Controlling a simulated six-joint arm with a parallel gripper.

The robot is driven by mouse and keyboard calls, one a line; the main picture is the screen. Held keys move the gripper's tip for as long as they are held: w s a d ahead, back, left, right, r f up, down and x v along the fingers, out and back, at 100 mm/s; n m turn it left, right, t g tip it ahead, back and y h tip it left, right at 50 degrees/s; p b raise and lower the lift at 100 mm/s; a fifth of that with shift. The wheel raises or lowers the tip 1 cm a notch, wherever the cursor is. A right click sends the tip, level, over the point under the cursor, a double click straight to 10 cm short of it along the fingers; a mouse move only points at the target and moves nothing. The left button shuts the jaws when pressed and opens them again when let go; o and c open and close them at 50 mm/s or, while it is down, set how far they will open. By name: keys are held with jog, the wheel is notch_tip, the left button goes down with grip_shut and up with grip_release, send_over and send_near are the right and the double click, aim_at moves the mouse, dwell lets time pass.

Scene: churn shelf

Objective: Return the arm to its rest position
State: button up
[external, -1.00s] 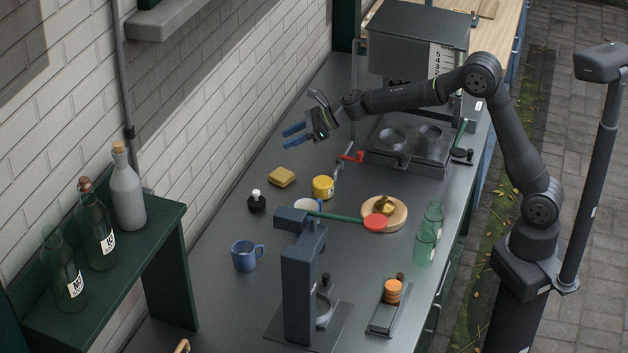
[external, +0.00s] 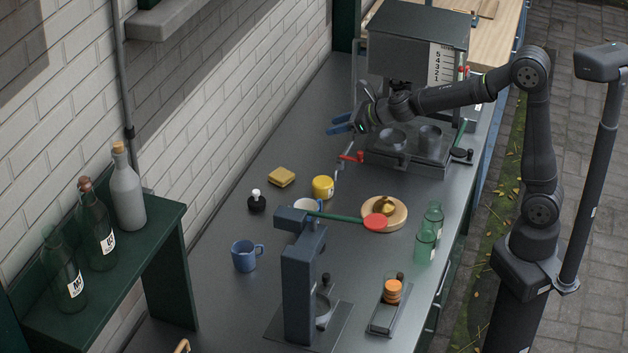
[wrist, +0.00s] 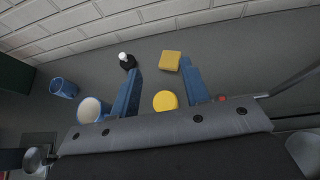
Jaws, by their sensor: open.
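My gripper (external: 338,124) is in the air above the counter, in front of the grey machine at the back. Its two blue fingers are apart with nothing between them. In the wrist view my gripper (wrist: 160,88) also shows open, its fingers pointing toward the wall side. The yellow cup (wrist: 165,101) and the yellow sponge (wrist: 170,61) show below and beyond the fingers, on the counter and apart from them. My arm is bent at the elbow and reaches left from its base at the right.
The grey machine (external: 418,45) stands behind my gripper. A red-handled lever (external: 352,157) sits below it. A blue mug (external: 245,255), a dark press (external: 300,265), a round wooden board (external: 395,213) and green glasses (external: 430,232) stand nearer. Bottles (external: 127,190) stand on the green shelf.

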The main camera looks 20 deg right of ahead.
jog(key=d+f+m+t+h, duration=0.2)
jog(key=d+m+t+h, duration=0.1)
jog(key=d+m+h, duration=0.2)
jog(key=shift+d+f+m+h, duration=0.15)
jog(key=shift+d+m+h, duration=0.25)
jog(key=shift+m, duration=0.3)
jog(key=shift+w, duration=0.1)
jog(key=w+a+r+n+g+y, duration=0.1)
jog(key=a+r+n+g+y, duration=0.1)
jog(key=a+n+g+y, duration=0.2)
jog(key=shift+a+n+y, duration=1.2)
jog(key=shift+a+n, duration=0.5)
jog(key=shift+a, duration=0.65)
jog(key=shift+w, duration=0.1)
